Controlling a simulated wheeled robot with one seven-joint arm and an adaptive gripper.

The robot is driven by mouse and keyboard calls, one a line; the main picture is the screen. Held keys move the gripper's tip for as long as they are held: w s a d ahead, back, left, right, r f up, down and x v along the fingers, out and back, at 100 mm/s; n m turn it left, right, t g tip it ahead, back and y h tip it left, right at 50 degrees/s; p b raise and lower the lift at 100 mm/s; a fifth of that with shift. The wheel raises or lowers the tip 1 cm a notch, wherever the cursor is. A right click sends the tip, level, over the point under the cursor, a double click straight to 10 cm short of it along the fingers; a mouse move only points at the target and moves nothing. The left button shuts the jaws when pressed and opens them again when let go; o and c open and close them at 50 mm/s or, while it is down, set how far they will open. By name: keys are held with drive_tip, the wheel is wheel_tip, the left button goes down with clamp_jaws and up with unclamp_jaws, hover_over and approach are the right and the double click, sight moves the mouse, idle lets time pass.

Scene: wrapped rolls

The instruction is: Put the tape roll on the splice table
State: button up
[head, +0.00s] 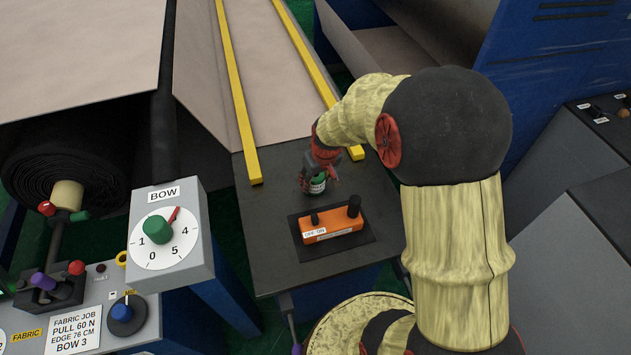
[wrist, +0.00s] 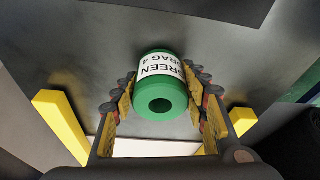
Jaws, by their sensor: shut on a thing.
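The tape roll is a green roll with a white label, partly readable as "GREEN" (wrist: 162,100). My gripper (wrist: 160,95) is shut on it, with a finger on each side, in the wrist view. In the head view the roll (head: 314,187) shows small below my gripper (head: 320,175), partly covered by it. The splice table (head: 275,225) is a dark grey top; the roll is over its part behind the orange device. I cannot tell whether the roll touches the top.
An orange switch box (head: 332,225) on a dark plate stands on the table, in front of the roll. Two yellow rails (head: 240,110) run back along pale fabric. A BOW dial box (head: 170,235) stands to the left. The table's left front is bare.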

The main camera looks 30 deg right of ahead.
drive_tip(key=shift+f, duration=0.15)
drive_tip(key=o, duration=1.3)
